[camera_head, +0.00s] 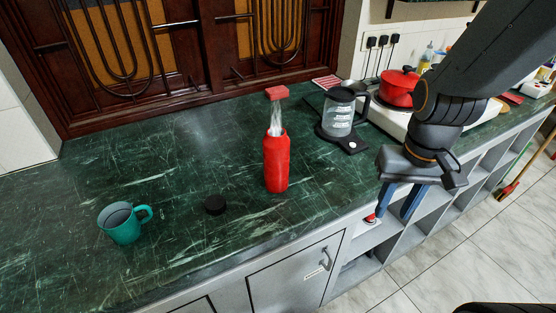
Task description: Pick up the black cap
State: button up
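The black cap (215,204) is a small, low round disc lying flat on the dark green marble counter (170,170). It sits between a teal mug and a red bottle, apart from both. My gripper (393,216) is at the right, past the counter's front edge in the picture, pointing down with two blue fingers. The fingers are apart with nothing visible between them. My gripper is well to the right of the cap and not touching it.
The teal mug (122,224) stands left of the cap, handle toward it. The red bottle (276,163) stands upright to the right, with a clear part and red top (276,92) above it. An electric kettle (340,115) and red pot (397,87) are farther right. Counter around the cap is clear.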

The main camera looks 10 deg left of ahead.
aim_at(215, 204)
jog(key=u, duration=1.5)
